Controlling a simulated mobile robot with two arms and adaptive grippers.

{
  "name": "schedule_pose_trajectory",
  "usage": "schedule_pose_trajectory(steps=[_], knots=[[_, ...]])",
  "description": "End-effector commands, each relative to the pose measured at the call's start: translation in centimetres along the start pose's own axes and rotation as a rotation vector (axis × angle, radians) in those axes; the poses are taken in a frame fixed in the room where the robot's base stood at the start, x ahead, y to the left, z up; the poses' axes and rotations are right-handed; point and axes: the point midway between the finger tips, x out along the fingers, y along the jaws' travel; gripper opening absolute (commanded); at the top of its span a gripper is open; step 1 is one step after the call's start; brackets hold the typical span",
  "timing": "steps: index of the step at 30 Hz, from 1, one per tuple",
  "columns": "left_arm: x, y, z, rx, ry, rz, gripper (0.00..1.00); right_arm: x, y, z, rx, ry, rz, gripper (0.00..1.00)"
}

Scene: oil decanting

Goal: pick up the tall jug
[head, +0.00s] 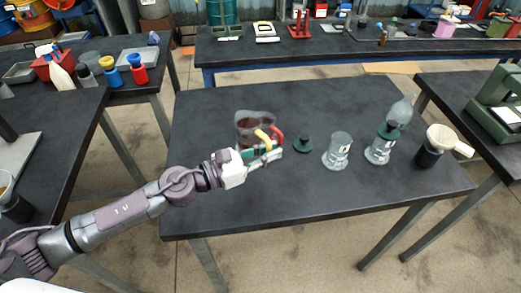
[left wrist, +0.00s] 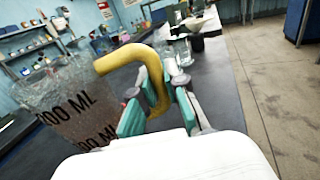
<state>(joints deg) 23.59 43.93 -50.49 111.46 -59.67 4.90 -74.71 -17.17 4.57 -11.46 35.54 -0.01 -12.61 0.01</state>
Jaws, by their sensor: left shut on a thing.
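The tall jug (head: 249,118) is clear, with dark reddish contents and a yellow handle (head: 263,136), on the left part of the middle table. In the left wrist view the jug (left wrist: 62,105) fills the left side, with black "ML" markings and the yellow handle (left wrist: 125,56). My left gripper (head: 266,154) is at the handle side of the jug. In the left wrist view its teal fingers (left wrist: 160,104) are shut around the lower part of the handle. I cannot tell whether the jug's base touches the table. My right gripper is not in view.
On the middle table (head: 260,210), a dark green stopper-like piece (head: 304,143), a glass jar (head: 337,152), a green-collared glass vessel (head: 378,150) and a black cup (head: 428,156) under a white funnel (head: 446,138) stand right of the jug. The table's front is clear.

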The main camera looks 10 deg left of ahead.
Motion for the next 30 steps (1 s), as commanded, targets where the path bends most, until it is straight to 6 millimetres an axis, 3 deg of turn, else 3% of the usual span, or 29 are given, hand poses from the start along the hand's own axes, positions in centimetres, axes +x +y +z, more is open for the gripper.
schedule_pose_trajectory(steps=[30], knots=[[1.02,-0.97,0.75,0.002,-0.002,-0.002,0.00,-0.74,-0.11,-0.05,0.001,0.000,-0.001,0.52]])
